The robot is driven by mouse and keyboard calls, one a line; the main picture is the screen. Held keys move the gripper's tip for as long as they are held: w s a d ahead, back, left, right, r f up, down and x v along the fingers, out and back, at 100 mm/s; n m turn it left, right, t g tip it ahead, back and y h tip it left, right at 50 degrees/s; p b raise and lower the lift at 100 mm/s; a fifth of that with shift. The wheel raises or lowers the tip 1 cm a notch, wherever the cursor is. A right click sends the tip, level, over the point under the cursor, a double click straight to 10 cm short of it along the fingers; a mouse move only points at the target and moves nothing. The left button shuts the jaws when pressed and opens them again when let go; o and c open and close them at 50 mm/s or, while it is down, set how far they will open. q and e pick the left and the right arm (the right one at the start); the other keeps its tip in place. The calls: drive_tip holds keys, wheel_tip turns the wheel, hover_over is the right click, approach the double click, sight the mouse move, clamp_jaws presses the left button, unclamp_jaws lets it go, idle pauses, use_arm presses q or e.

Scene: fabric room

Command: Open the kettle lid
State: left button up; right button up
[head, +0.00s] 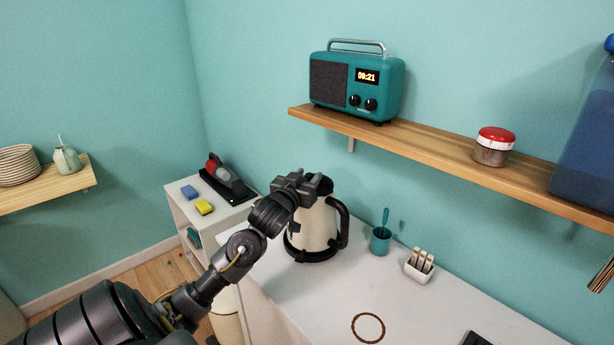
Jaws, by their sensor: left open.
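The cream kettle (318,225) with a black handle and black base stands upright on the white counter (300,295). Its handle (343,222) points to the right. My left gripper (318,184) is at the top of the kettle, over its upper left side, and is open. The gripper and wrist hide the lid and the kettle's upper left part, so I cannot tell whether the lid is up or down, or whether the fingers touch it. My right gripper is not in view.
A teal cup (381,241) and a white holder (420,265) stand right of the kettle. A brown ring (368,328) lies on the counter in front. Above, a wooden shelf (440,146) holds a teal radio (356,82) and a red-topped jar (493,147). The counter's middle is mostly clear.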

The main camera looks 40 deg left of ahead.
use_arm(q)
clamp_jaws()
idle(0.3)
drive_tip(key=shift+w+d, duration=0.1)
